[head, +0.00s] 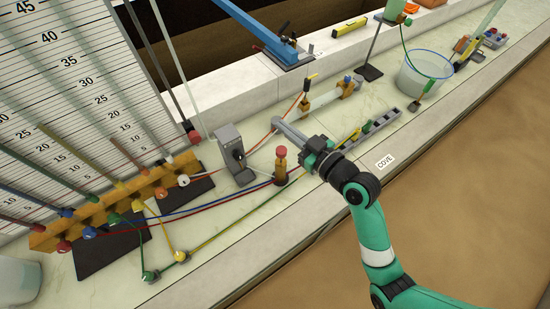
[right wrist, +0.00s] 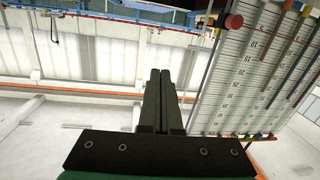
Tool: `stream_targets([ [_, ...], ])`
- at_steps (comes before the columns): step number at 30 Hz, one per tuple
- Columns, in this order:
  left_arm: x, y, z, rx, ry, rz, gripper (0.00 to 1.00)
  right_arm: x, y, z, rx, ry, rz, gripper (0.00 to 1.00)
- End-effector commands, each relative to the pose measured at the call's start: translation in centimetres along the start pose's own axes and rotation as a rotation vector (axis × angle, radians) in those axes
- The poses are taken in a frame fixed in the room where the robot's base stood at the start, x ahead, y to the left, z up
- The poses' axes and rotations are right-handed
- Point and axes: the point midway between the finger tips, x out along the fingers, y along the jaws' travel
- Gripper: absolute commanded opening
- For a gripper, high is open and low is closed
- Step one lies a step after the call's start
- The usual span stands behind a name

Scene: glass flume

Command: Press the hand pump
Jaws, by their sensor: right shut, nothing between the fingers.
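A short brass-coloured post with a red cap (head: 281,165), which looks like the hand pump, stands upright on the pale stone bench in the head view. My right gripper (head: 276,122) reaches in from the lower right. Its fingers are shut together with nothing between them and point up-left. They appear above and beyond the red cap in the picture, apart from it. In the right wrist view the shut dark fingers (right wrist: 160,95) point up. The pump is not recognisable there. My left gripper is not in view.
A grey box with a dial (head: 233,150) stands left of the post. Coloured hoses run across the bench to a brass manifold (head: 120,205) below the scale board (head: 60,80). A clear bucket (head: 425,75) stands at the far right. A grey slotted rack (head: 375,128) lies near my wrist.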

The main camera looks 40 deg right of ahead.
Motion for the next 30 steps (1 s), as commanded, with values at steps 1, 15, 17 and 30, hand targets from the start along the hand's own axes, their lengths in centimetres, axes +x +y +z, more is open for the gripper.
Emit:
stream_targets([
  [1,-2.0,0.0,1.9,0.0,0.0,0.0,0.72,-0.7,0.7,5.6,0.027,-0.053,0.021,0.0],
  [15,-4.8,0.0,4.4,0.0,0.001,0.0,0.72,-4.2,3.8,16.1,0.093,-0.181,0.118,0.0],
  [17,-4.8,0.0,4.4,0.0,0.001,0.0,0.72,-4.2,3.8,16.1,0.092,-0.18,0.118,0.0],
  [30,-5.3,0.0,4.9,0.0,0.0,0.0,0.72,-0.3,4.1,16.9,0.091,-0.179,0.115,0.0],
])
